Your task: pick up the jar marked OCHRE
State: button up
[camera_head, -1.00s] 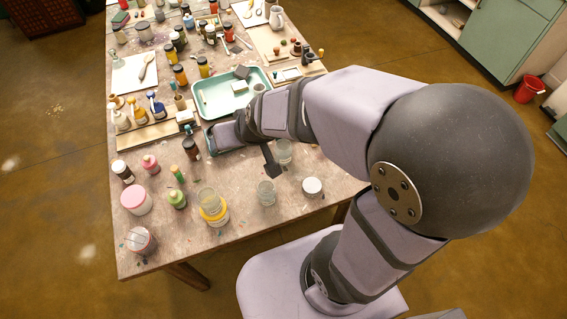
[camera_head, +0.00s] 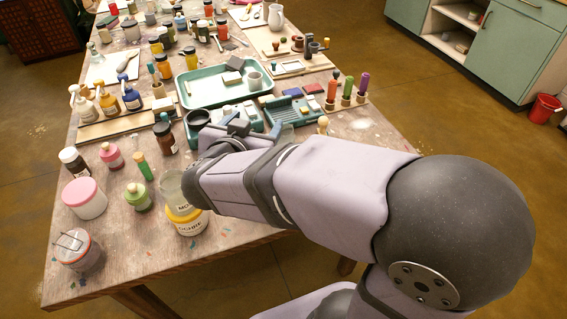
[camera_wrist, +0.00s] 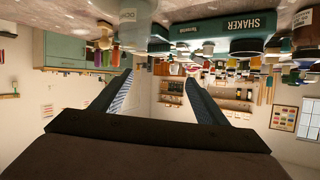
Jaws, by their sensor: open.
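The jar marked OCHRE (camera_head: 188,226) has a yellow band and stands near the front edge of the table in the head view. A clear glass jar (camera_head: 172,188) with partly hidden lettering shows at its top; I cannot tell if it is stacked on it. My wrist covers part of both on the right. My gripper (camera_head: 237,127) points away from the OCHRE jar, toward the back of the table. In the wrist view its two fingers (camera_wrist: 160,88) are wide apart with nothing between them. I cannot make out the OCHRE jar in the wrist view.
A pink-lidded jar (camera_head: 85,197), a green jar (camera_head: 137,198) and a jar with a wire clip (camera_head: 77,250) stand left of the OCHRE jar. A dark bottle (camera_head: 165,138) stands behind it. A teal SHAKER box (camera_wrist: 215,32) and a glass jar (camera_wrist: 132,12) show upside down in the wrist view.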

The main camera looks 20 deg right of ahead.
aim_at(283, 141)
jog(key=s+f+b, duration=0.1)
jog(key=s+d+f+g+h, duration=0.1)
jog(key=f, duration=0.1)
jog(key=s+d+f+m+g+b, duration=0.1)
jog(key=shift+s+f+h+b, duration=0.15)
jog(key=shift+s+h+b, duration=0.05)
jog(key=shift+h+b, duration=0.2)
jog(key=shift+x, duration=1.1)
jog(key=b+x, duration=0.1)
jog(key=x, duration=0.1)
jog(key=b+x, duration=0.1)
jog(key=x, duration=0.1)
jog(key=shift+f+b, duration=0.3)
jog(key=shift+f, duration=0.1)
jog(key=shift+w+d+f, duration=0.1)
jog(key=shift+w+d, duration=0.2)
jog(key=c, duration=1.2)
